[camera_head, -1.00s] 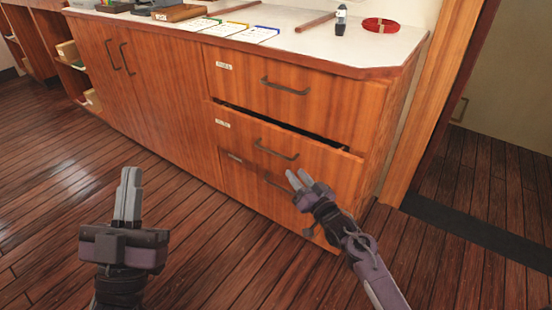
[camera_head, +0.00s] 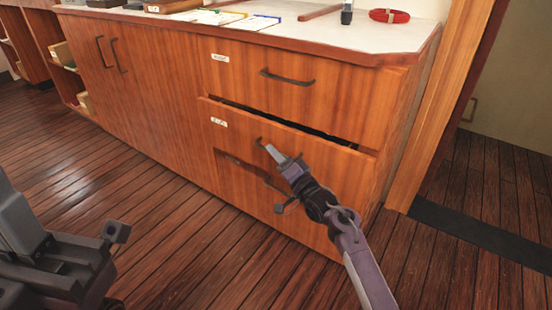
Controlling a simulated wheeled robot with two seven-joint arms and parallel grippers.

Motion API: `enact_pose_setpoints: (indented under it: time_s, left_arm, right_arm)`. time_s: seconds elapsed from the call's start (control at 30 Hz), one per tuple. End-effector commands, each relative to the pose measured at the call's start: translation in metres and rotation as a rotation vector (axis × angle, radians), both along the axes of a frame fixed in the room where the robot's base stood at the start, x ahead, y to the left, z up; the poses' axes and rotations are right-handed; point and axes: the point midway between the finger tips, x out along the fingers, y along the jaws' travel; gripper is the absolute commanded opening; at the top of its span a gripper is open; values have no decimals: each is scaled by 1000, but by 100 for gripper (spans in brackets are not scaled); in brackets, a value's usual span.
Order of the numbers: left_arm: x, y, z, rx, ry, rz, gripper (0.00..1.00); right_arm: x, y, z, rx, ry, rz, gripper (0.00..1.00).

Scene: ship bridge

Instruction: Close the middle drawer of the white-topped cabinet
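The white-topped cabinet (camera_head: 160,105) is wood-fronted. Its middle drawer (camera_head: 335,165) stands slightly open, with a dark gap along its top edge. The drawer's handle is mostly hidden by my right gripper (camera_head: 272,152). That gripper's fingertips are in front of the drawer at the handle; contact cannot be told. Its fingers overlap in this view, so their opening is unclear. My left gripper (camera_head: 15,215) is at the lower left, low over the floor and away from the cabinet. Its finger opening is also unclear.
The top drawer (camera_head: 300,80) looks closed. The countertop (camera_head: 330,32) holds papers (camera_head: 205,17), a red ring-shaped coil (camera_head: 389,15) and a dark bottle (camera_head: 347,12). A doorway (camera_head: 490,180) is at the right. The wooden floor (camera_head: 180,260) in front is clear.

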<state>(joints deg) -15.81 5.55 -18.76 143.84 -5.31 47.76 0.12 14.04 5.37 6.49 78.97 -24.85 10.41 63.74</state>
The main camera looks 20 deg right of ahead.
Motion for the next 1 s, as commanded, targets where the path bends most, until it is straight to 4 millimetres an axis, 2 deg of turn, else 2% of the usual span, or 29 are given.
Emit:
enact_pose_setpoints:
  time_s: [0.27,0.5,0.53,0.83,1.0]
  left_arm:
    - [0,0,0,0,-2,0,0]
    - [0,0,0,1,-1,0,0]
    - [0,0,0,1,-1,0,0]
    - [0,0,0,1,0,0,0]
    - [0,0,-5,1,1,0,0]
  right_arm:
    - [2,1,1,-1,0,0,32]
    - [2,1,1,-1,0,0,2]
    - [2,1,1,-1,0,0,0]
    - [3,0,0,-1,0,0,0]
    - [15,-15,-1,-4,-1,-2,0]
